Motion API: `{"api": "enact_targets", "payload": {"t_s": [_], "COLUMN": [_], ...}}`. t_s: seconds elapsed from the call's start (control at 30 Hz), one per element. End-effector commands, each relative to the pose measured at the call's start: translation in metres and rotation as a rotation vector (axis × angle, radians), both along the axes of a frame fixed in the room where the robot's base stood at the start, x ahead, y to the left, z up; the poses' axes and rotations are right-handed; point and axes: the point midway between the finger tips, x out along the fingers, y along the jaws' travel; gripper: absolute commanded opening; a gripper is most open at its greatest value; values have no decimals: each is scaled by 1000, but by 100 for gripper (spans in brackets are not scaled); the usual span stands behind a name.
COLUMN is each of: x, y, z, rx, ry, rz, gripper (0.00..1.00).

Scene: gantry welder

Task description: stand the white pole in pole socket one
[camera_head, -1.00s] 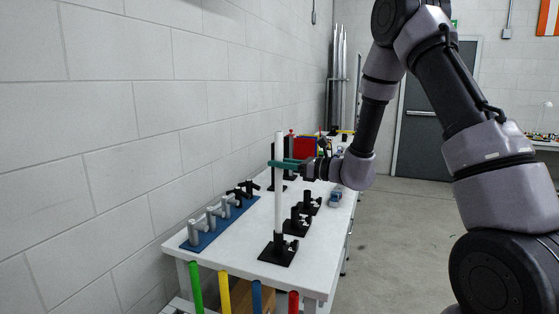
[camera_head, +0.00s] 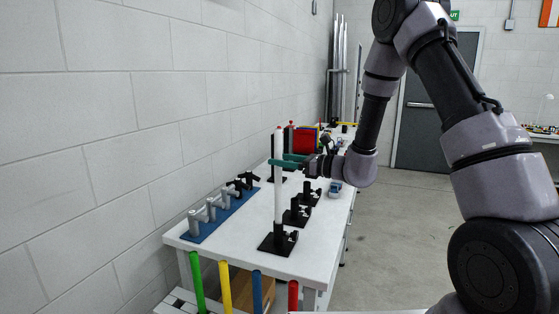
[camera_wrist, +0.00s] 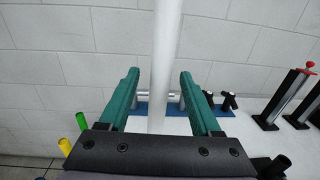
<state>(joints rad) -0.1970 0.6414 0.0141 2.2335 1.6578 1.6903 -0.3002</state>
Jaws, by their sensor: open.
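The white pole (camera_head: 278,200) stands upright with its foot in the nearest black pole socket (camera_head: 278,241) on the white table. I cannot read a number on that socket. My gripper (camera_head: 284,161) is level around the upper part of the pole. In the wrist view my gripper (camera_wrist: 159,78) is open, with one green finger on each side of the pole (camera_wrist: 165,50) and a visible gap on both sides. The pole's foot is hidden in the socket and lies outside the wrist view.
More black sockets (camera_head: 297,214) stand behind the nearest one. A blue base with grey clamps (camera_head: 211,212) lies along the wall side. Green (camera_head: 197,282), yellow (camera_head: 225,285), blue (camera_head: 257,290) and red poles rise at the table's near end. Open floor lies to the right.

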Motion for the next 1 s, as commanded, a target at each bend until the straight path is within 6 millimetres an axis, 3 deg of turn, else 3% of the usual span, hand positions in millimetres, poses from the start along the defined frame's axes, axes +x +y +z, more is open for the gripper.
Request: {"api": "enact_targets", "payload": {"t_s": [0.3,0.5,0.63,0.77,1.0], "x": [-24,-35,-42,-60,-130], "y": [-59,-84,-90,-84,-78], "z": [0,0,4,25,74], "rx": [2,2,-5,-54,-286], "ry": [1,1,-9,-63,-264], "rz": [-7,-5,10,90,356], "gripper": [65,65,65,65,65]}}
